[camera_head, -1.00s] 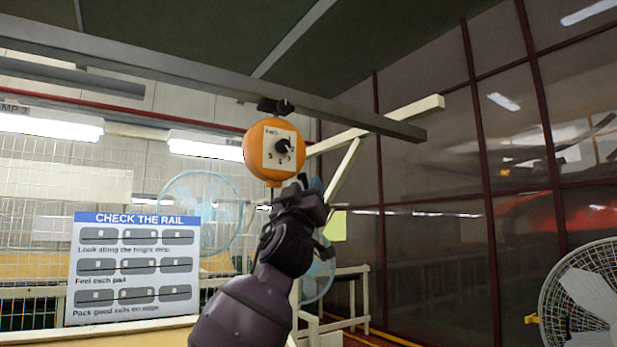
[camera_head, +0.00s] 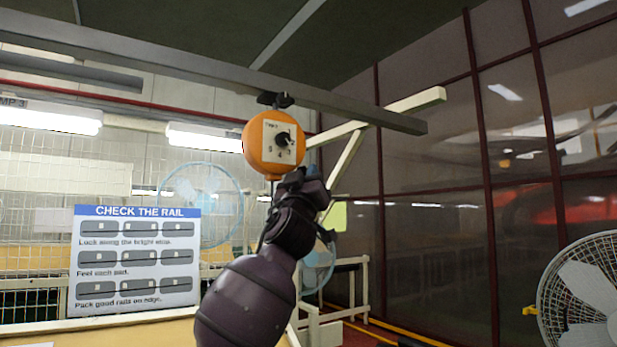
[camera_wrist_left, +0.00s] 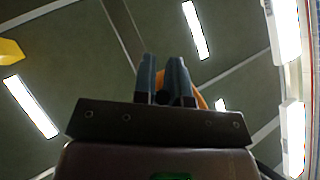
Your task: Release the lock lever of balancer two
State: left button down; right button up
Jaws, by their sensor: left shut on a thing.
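The balancer (camera_head: 259,151) is a round orange housing hung from an overhead rail, with a pale numbered plate and a dark knob (camera_head: 284,140) on its face. My left gripper (camera_head: 306,174) is just below and right of it, pointing up. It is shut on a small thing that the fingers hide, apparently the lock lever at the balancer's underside. In the left wrist view the two blue-grey fingers (camera_wrist_left: 163,82) stand close together with a dark bit between them, and the orange housing (camera_wrist_left: 201,98) shows behind. My right gripper is not in view.
The grey rail (camera_head: 350,107) runs above the balancer. A sign (camera_head: 135,260) stands at left on a table. A fan (camera_head: 585,290) stands at lower right beside a dark glazed wall. Pale railings (camera_head: 345,265) stand behind my arm.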

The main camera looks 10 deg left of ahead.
pick_arm(q)
jog(key=shift+m+g+h+b, duration=0.35)
jog(key=shift+m+g+h, duration=0.05)
jog(key=shift+m, duration=0.3)
jog(key=shift+s+a, duration=0.1)
jog(key=shift+f+m+g+h, duration=0.1)
jog(key=shift+m+g+h, duration=0.6)
jog(key=shift+m+h, duration=0.15)
jog(key=shift+f, duration=0.1)
jog(key=c, duration=1.2)
grip_release()
jog(key=shift+o, duration=0.2)
